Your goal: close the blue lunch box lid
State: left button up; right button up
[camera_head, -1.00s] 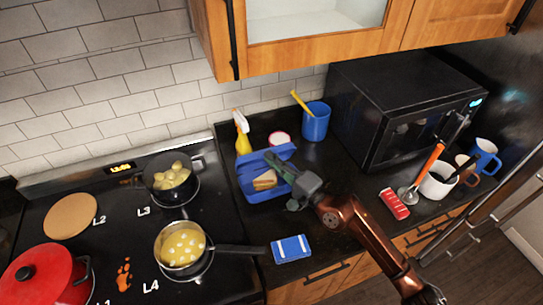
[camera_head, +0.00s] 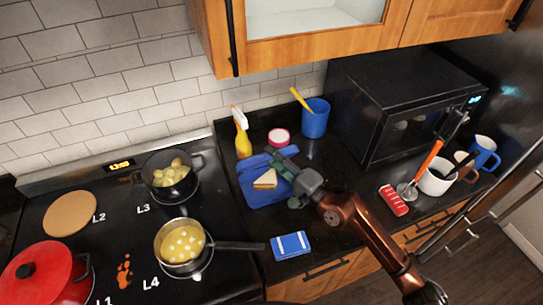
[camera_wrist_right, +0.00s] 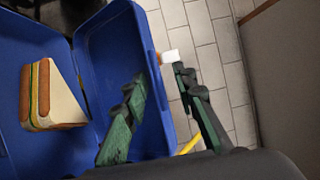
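The blue lunch box (camera_head: 262,198) stands on the dark counter right of the stove, with a sandwich (camera_head: 265,180) inside. Its lid (camera_head: 254,163) is at the back, raised and not shut over the box. In the right wrist view the sandwich (camera_wrist_right: 48,97) lies in the left part and the lid (camera_wrist_right: 108,48) stands beside it. My right gripper (camera_head: 284,158) reaches over the box's right side. In the wrist view its fingers (camera_wrist_right: 165,110) are apart, one on each side of the lid's edge; contact is unclear. My left gripper is not in view.
A yellow spray bottle (camera_head: 243,143), a pink-and-white container (camera_head: 278,138) and a blue cup (camera_head: 315,119) stand behind the box. A pot (camera_head: 181,243) with a long handle is on the left. A blue-and-white packet (camera_head: 290,246) lies in front. The microwave (camera_head: 400,105) stands right.

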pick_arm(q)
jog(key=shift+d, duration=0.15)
pick_arm(e)
jog(key=v, duration=1.1)
jog(key=shift+d, duration=0.25)
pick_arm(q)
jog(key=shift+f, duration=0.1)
pick_arm(e)
jog(key=shift+s+f, duration=0.1)
jog(key=shift+s, duration=0.05)
